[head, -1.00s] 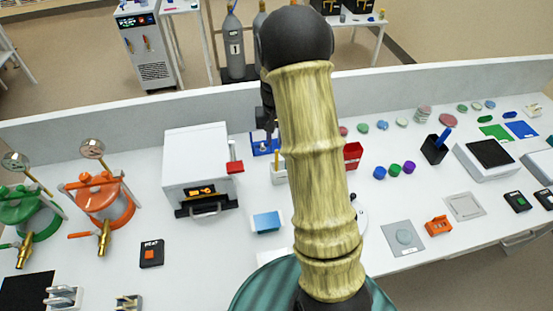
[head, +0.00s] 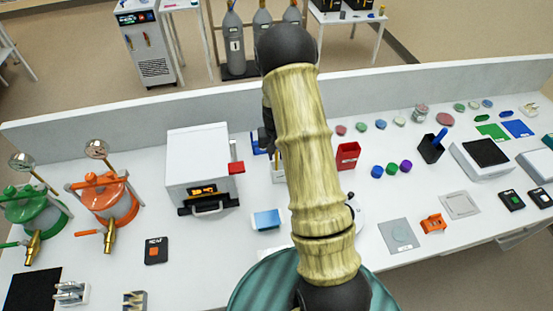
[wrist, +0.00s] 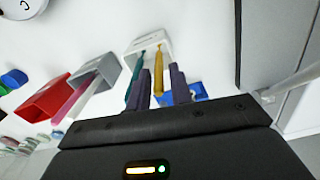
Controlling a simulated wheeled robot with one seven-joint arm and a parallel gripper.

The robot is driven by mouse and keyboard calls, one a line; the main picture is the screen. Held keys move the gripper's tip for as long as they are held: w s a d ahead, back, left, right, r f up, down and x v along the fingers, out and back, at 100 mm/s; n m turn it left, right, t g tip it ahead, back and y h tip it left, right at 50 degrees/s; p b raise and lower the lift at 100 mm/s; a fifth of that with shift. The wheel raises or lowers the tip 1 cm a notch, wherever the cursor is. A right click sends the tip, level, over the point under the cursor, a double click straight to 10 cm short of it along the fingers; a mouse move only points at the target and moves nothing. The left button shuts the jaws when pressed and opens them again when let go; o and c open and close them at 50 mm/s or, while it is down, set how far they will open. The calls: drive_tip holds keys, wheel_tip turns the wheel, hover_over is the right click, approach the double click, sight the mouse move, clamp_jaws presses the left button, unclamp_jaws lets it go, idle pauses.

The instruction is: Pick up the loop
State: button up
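My gripper (wrist: 161,82) is open in the wrist view, with its two dark fingers apart. A yellow-handled tool (wrist: 159,72) shows between the fingers, with a gap on each side. A teal-handled tool (wrist: 136,88) lies left of the fingers. Both tools reach into a white holder (wrist: 150,42). I cannot tell by shape which tool is the loop.
Left of the holder are a grey holder (wrist: 92,68) with a pink-handled tool and a red bin (wrist: 45,97). A blue item (wrist: 192,92) lies close to the fingers. A white oven (head: 198,160) with a red tab stands left of my arm.

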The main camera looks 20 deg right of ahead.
sight(276, 169)
drive_tip(key=shift+d+f+p, duration=0.1)
drive_tip(key=shift+f+p, duration=0.5)
drive_tip(key=shift+f, duration=1)
clamp_jaws()
